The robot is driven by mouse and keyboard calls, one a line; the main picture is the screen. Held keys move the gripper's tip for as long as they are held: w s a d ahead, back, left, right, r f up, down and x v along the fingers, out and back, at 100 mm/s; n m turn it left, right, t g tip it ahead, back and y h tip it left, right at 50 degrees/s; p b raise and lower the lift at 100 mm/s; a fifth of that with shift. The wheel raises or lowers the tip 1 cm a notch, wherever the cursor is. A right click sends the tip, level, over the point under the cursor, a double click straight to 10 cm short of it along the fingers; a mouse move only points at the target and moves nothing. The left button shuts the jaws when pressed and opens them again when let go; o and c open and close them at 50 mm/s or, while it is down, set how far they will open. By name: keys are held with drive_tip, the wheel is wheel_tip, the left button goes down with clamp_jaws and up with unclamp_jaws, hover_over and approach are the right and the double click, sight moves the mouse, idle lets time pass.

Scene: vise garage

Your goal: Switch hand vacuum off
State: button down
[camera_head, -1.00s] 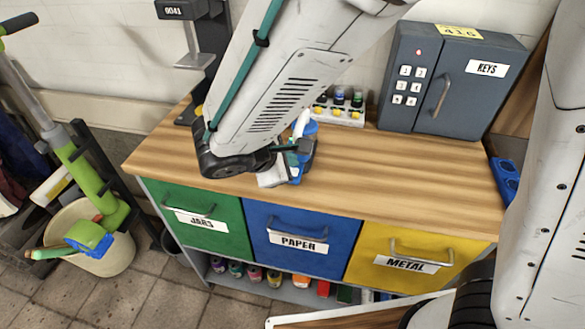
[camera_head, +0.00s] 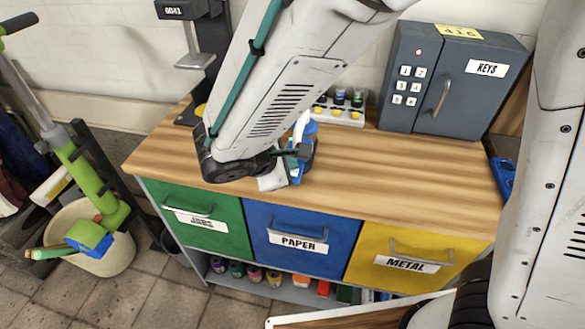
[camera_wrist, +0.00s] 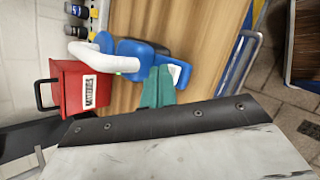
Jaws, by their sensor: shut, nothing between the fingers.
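The hand vacuum (camera_head: 311,134), blue and white, stands on the wooden worktop, partly hidden behind my arm in the head view. In the wrist view the blue and white vacuum (camera_wrist: 130,48) has a curved white part with a small bright green spot near its end. My gripper (camera_wrist: 161,72) has teal fingers, shut and empty, with the tips at the blue body, just right of the green spot. I cannot tell whether they touch it. In the head view my gripper (camera_head: 290,152) is small and partly hidden beside the vacuum.
A red labelled box (camera_wrist: 75,88) is left of the vacuum in the wrist view. A rack of small bottles (camera_head: 340,112) and a grey key safe (camera_head: 440,85) stand at the worktop's back. The worktop's right part (camera_head: 420,180) is clear.

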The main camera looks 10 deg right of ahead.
drive_tip(key=shift+f, duration=0.15)
idle(0.3)
drive_tip(key=shift+r, duration=0.95)
drive_tip(key=shift+r, duration=3)
